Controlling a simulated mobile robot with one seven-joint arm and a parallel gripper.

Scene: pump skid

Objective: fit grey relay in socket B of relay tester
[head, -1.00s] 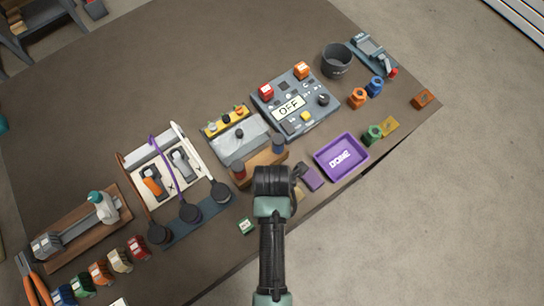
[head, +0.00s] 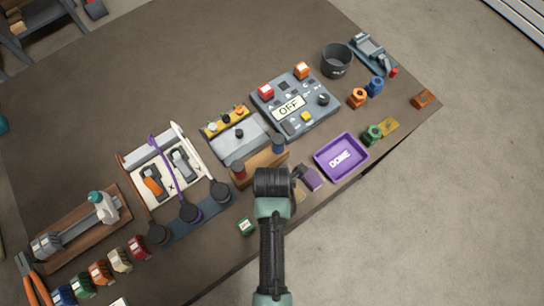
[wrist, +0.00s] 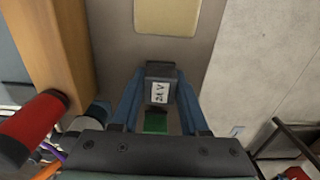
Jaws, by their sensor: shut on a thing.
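The grey relay (wrist: 160,73), marked 24V, is between the blue fingers of my gripper (wrist: 161,88) in the wrist view. My gripper is shut on it and holds it in front of the wrist. In the head view my arm hides most of the gripper, and I cannot make out the relay there. The relay is apart from the tester.
A wooden rack (head: 262,168) stands between my arm and the tester; it is close on the left in the wrist view (wrist: 68,45). The purple tray (head: 342,157) is right of my arm. A dark cup (head: 336,60) stands beyond the tester. Free table lies at upper left.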

